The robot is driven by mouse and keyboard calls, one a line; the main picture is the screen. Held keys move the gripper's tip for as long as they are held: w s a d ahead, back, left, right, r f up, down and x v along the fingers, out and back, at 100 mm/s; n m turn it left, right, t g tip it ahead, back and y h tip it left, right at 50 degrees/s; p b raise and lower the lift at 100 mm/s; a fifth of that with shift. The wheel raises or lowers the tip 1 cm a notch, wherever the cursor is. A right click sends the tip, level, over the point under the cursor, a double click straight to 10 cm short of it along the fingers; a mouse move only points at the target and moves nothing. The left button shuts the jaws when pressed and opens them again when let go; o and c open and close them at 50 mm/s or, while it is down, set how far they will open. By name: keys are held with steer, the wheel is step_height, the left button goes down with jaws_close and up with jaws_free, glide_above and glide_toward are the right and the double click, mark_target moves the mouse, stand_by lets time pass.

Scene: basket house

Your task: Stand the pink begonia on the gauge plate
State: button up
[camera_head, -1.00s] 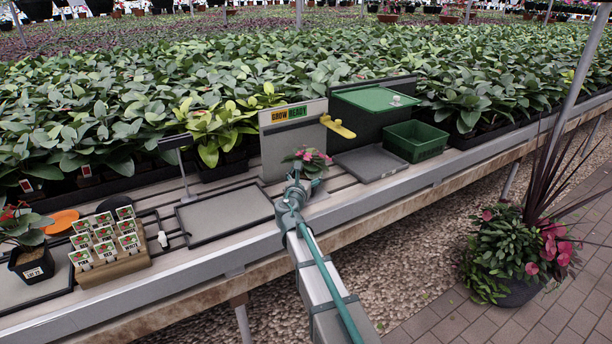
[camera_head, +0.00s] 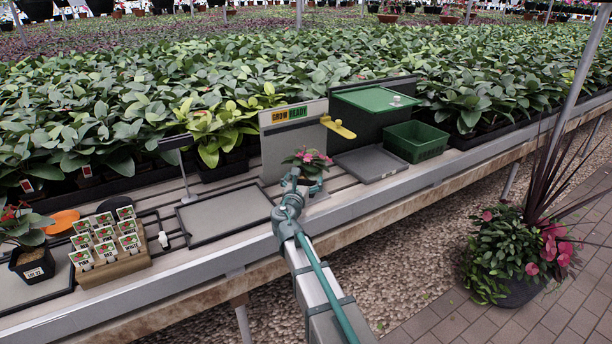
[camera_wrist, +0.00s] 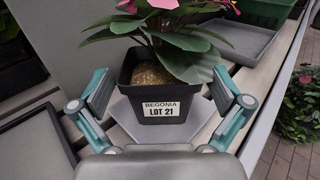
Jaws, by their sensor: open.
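The pink begonia (camera_head: 308,158) stands upright in a square black pot marked "BEGONIA LOT 21" (camera_wrist: 160,100). The pot rests on a light grey plate (camera_wrist: 197,122), which appears to be the gauge plate, in front of the upright grey "GROW READY" board (camera_head: 290,135). My gripper (camera_wrist: 163,92) is open, with one finger on each side of the pot and a visible gap on both sides. In the head view my gripper (camera_head: 290,182) is at the plant's near left side. The plate's far part is hidden by the pot.
A yellow pointer (camera_head: 338,127) juts from the board's right edge. An empty grey tray (camera_head: 228,213) lies to the left. A shallow grey tray (camera_head: 371,164) and green crate (camera_head: 416,141) stand right. Another potted plant (camera_head: 32,262) and a label block (camera_head: 112,264) are far left.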

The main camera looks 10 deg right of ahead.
steer(key=v, duration=0.8)
steer(key=shift+s+a, duration=0.1)
steer(key=shift+s, duration=0.3)
